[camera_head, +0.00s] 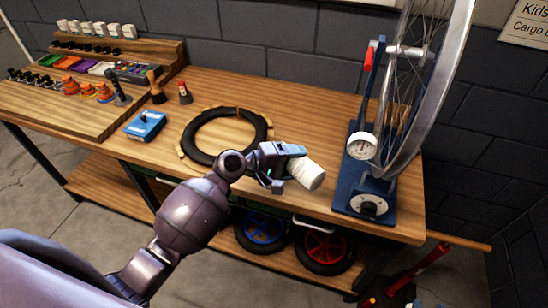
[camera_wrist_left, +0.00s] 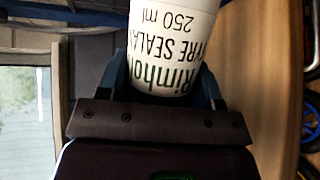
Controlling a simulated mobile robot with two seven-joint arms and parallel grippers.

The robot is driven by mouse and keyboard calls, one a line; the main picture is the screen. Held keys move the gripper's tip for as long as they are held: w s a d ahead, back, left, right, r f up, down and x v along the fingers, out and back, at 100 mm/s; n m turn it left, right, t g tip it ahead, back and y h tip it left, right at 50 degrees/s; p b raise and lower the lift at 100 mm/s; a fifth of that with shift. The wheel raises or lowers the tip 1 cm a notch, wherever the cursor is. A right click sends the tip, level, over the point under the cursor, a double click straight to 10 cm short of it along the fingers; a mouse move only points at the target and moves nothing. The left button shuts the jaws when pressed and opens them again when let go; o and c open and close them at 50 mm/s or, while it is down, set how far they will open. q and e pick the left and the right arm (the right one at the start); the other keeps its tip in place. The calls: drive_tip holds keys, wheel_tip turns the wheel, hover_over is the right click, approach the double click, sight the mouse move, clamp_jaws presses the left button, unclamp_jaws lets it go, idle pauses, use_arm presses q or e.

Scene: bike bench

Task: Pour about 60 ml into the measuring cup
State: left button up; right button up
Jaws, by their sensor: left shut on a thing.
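My left gripper (camera_head: 285,163) is shut on a white bottle (camera_head: 308,174) above the front part of the bench, left of the wheel stand. In the head view the bottle is tilted and points right and toward the front edge. In the left wrist view the bottle (camera_wrist_left: 175,40) sits between the two blue fingers, and its label reads "TYRE SEALA", "250 ml", upside down. Its far end is cut off there. I cannot make out a measuring cup in either view. My right gripper is not in view.
A black tyre (camera_head: 213,116) lies on the wooden bench behind my left wrist. A blue wheel stand (camera_head: 352,188) with dials and a wheel (camera_head: 430,90) stands at the right. A blue box (camera_head: 145,126) and a small red-capped bottle (camera_head: 185,93) are at the left. The back middle is clear.

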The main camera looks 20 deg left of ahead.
use_arm(q)
drive_tip(key=shift+a+r, duration=0.1)
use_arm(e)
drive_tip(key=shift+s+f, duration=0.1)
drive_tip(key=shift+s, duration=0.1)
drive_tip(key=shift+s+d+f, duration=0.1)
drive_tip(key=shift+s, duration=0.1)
use_arm(q)
drive_tip(key=shift+a+r+n, duration=0.15)
drive_tip(key=shift+a+n, duration=0.15)
drive_tip(key=shift+n, duration=0.1)
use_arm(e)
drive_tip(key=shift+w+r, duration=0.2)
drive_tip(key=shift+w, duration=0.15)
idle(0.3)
